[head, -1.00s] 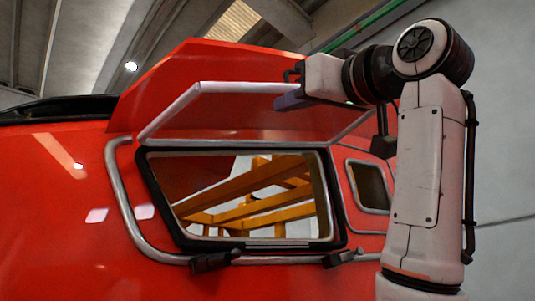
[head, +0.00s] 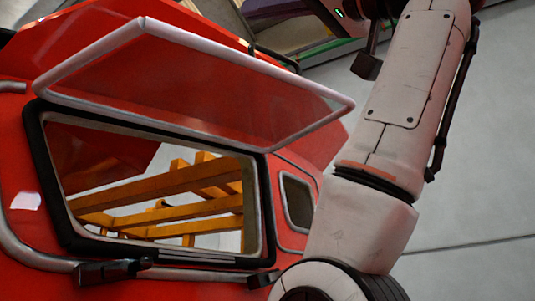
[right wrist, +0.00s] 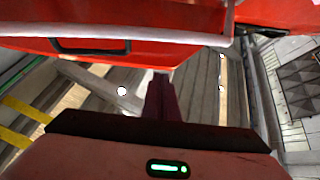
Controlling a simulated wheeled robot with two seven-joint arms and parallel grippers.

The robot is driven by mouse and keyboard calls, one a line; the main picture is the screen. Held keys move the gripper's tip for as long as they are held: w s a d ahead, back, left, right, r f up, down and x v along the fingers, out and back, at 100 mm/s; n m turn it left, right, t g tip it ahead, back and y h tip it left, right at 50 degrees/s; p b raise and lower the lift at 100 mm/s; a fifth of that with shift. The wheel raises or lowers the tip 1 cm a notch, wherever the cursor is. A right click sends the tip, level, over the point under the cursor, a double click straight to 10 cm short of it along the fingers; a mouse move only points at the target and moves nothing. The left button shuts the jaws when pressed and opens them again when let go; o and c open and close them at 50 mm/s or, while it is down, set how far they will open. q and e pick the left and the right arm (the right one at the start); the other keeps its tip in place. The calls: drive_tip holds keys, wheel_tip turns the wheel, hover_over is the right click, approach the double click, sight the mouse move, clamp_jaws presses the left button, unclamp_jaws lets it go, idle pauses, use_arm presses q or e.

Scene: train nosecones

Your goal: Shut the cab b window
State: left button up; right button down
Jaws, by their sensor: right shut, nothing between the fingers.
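The cab window (head: 185,85) is a pane in a silver frame, swung outward from the red cab (head: 20,150). It stands open above the dark-rimmed opening (head: 40,165), with its lower long edge along the opening's top. My right gripper's body shows in part at the top of the head view, right of and above the pane; its fingers are out of that view. In the right wrist view my right gripper (right wrist: 162,88) is shut and empty, its fingers just below a pale bar (right wrist: 120,57), apparently the pane's frame. Contact cannot be told. My left gripper is not in view.
A silver handrail (head: 30,255) and dark fittings (head: 115,270) run below the opening. A small side window (head: 297,202) lies to its right. Yellow beams (head: 160,185) show through the opening. Grey floor or wall is clear at the right.

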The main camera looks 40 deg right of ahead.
drive_tip(key=p+x, duration=0.2)
drive_tip(key=x, duration=0.4)
drive_tip(key=shift+w+d+f+b, duration=0.2)
drive_tip(key=shift+f, duration=0.5)
drive_tip(key=shift+w+d+f+b, duration=0.15)
drive_tip(key=shift+f+b, duration=0.1)
drive_tip(key=shift+f, duration=0.4)
drive_tip(key=shift+w+d+f+b, duration=0.2)
drive_tip(key=shift+f, duration=0.5)
